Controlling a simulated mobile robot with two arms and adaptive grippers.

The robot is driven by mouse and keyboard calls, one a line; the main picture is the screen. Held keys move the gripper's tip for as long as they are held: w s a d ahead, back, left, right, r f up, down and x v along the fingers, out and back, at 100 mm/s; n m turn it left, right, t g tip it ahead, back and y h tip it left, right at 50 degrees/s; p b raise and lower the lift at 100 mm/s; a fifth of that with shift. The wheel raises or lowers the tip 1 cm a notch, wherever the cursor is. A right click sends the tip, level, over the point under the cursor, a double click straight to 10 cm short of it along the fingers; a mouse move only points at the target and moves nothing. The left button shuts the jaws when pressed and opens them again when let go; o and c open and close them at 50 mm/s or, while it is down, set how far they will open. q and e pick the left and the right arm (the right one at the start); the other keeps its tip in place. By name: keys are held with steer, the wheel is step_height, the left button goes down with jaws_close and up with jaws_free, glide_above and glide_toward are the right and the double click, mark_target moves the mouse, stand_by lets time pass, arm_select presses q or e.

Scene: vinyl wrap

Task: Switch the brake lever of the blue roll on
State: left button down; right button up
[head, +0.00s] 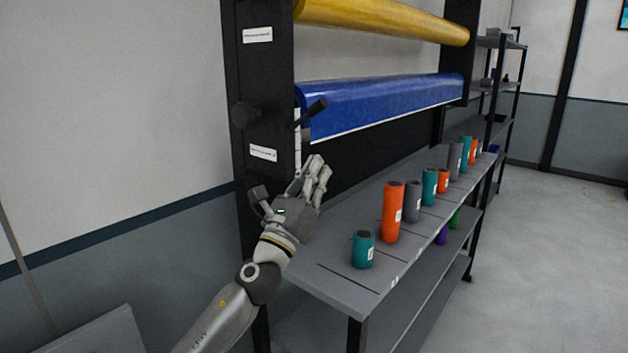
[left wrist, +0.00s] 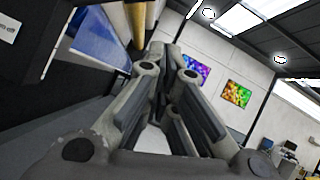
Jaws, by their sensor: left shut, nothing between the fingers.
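The blue roll (head: 385,103) hangs on the black rack, below a yellow roll; it also shows in the left wrist view (left wrist: 105,38). A short black lever (head: 315,109) sticks out at the blue roll's left end, tilted up to the right. My left gripper (head: 317,166) is shut and empty, just below this lever and apart from it. Its closed fingers fill the middle of the left wrist view (left wrist: 167,70), where the lever cannot be made out. My right gripper is in neither view.
The yellow roll (head: 385,18) is above. The black rack post (head: 262,80) stands at left, with white labels. A grey shelf (head: 335,283) below carries several coloured small rolls, including an orange one (head: 391,212) and a teal one (head: 362,250). Open floor lies at right.

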arm_select(q)
steer(key=shift+v, duration=0.85)
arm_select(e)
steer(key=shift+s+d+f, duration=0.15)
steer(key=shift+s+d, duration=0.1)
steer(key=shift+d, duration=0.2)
arm_select(q)
steer(key=shift+s+d, duration=0.1)
steer(key=shift+d, duration=0.1)
